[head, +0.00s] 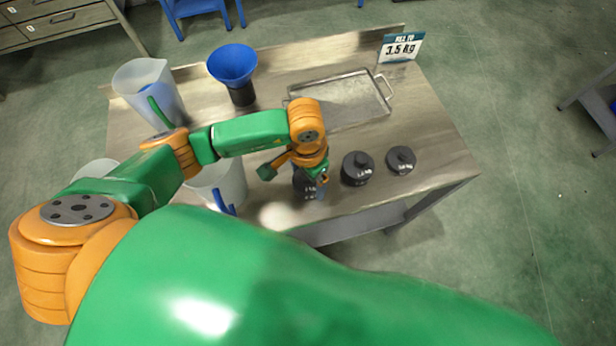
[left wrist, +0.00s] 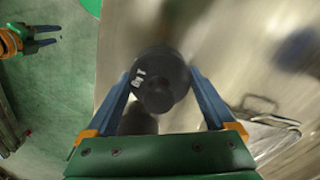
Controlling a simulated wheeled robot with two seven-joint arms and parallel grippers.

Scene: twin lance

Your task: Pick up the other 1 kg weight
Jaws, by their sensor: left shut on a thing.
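My left gripper (head: 312,178) reaches down over the near edge of the metal table. It is shut on a dark round weight (left wrist: 160,80), which sits between its two blue fingers in the left wrist view. In the head view the same weight (head: 305,186) is partly covered by the gripper; its white label is too small to read surely. A second dark knobbed weight (head: 357,170) stands just right of it, and a smaller, flatter one (head: 401,160) further right. My right gripper (left wrist: 42,36) shows at the upper left of the left wrist view, fingers apart and empty.
A metal tray (head: 340,98) lies behind the weights. A sign reading 1.5 kg (head: 401,47) stands at the back right. The table's right end is clear.

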